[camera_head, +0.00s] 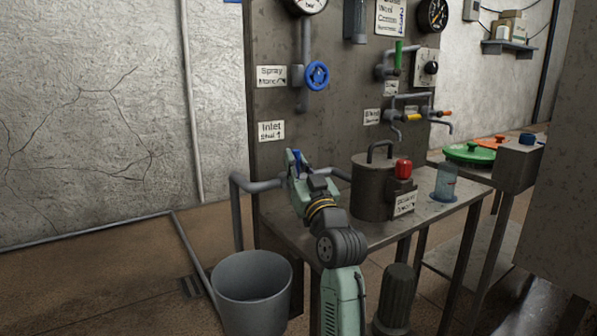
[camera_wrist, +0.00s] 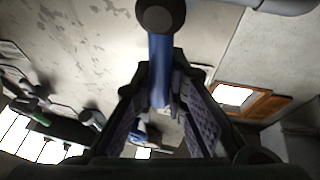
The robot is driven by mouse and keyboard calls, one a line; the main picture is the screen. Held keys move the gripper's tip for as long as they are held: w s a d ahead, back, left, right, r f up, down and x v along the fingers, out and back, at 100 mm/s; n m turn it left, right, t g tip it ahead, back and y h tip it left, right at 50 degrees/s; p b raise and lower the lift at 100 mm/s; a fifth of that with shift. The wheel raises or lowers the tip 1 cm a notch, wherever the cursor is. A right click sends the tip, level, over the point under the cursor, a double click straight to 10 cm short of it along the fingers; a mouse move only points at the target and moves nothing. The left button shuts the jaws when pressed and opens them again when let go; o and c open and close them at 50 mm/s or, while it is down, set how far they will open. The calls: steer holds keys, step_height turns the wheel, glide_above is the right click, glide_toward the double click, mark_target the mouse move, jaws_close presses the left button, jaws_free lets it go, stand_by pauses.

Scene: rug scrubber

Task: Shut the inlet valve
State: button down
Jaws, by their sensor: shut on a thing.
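The inlet valve has a blue lever handle (camera_head: 297,156), at the pipe below the "Inlet" label (camera_head: 271,130) on the panel. In the wrist view the blue handle (camera_wrist: 159,62) runs down from a dark round hub (camera_wrist: 160,15) and its end lies between my fingers. My gripper (camera_head: 297,168) is at the valve in the head view and hides most of the valve body. In the wrist view my gripper (camera_wrist: 163,84) is shut on the handle, with one finger on each side.
A grey bucket (camera_head: 252,290) stands on the floor below the pipe. A dark lidded pot (camera_head: 371,190) and a red-button box (camera_head: 403,175) stand on the bench close to the right of my arm. A blue handwheel (camera_head: 316,75) is above. Floor at left is mostly clear.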

steer(key=shift+a, duration=0.1)
stand_by(0.3)
steer(key=c, duration=1.6)
jaws_free()
steer(key=v, duration=0.3)
steer(key=shift+s+f, duration=0.1)
steer(key=shift+s, duration=0.05)
glide_toward(298, 165)
steer(key=s+r, duration=0.1)
steer(key=s+d+r, duration=0.1)
steer(key=s, duration=0.1)
steer(key=s+d+r, duration=0.1)
steer(key=shift+s, duration=0.2)
